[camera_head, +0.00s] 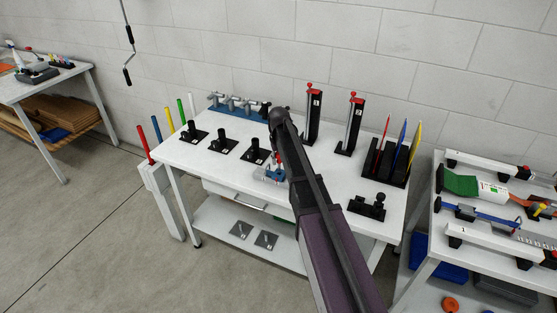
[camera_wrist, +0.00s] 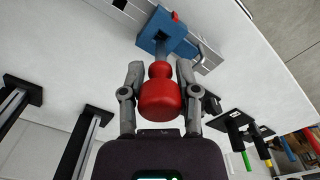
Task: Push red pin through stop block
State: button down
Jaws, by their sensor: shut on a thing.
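The red pin (camera_wrist: 162,98), with a wide rounded head, sits between the two fingers of my gripper (camera_wrist: 161,70) in the wrist view. The gripper is shut on it. The pin's narrower end points at the blue stop block (camera_wrist: 154,32), which has a dark opening facing the pin. I cannot tell how far the pin's tip is inside. A small red part (camera_wrist: 175,16) shows on the block's far side. In the head view the blue block (camera_head: 268,175) is at the table's front, and my arm hides most of the gripper and pin.
The white table (camera_head: 215,160) holds black stands (camera_head: 222,145) at left, two tall black posts (camera_head: 313,118) with red tops behind, and a black rack (camera_head: 385,165) of coloured plates at right. A black fixture (camera_head: 367,206) stands front right. A grey bar (camera_wrist: 122,12) adjoins the block.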

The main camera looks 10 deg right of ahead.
aim_at(279, 169)
jog(key=shift+f, duration=0.15)
jog(key=shift+f+b, duration=2.5)
jog(key=shift+b, duration=0.1)
jog(key=shift+f, duration=0.15)
jog(key=shift+r, duration=0.25)
dwell(1.0)
jog(key=shift+f, duration=0.1)
jog(key=shift+r, duration=0.25)
jog(key=shift+f, duration=0.35)
dwell(0.6)
jog(key=shift+r, duration=0.35)
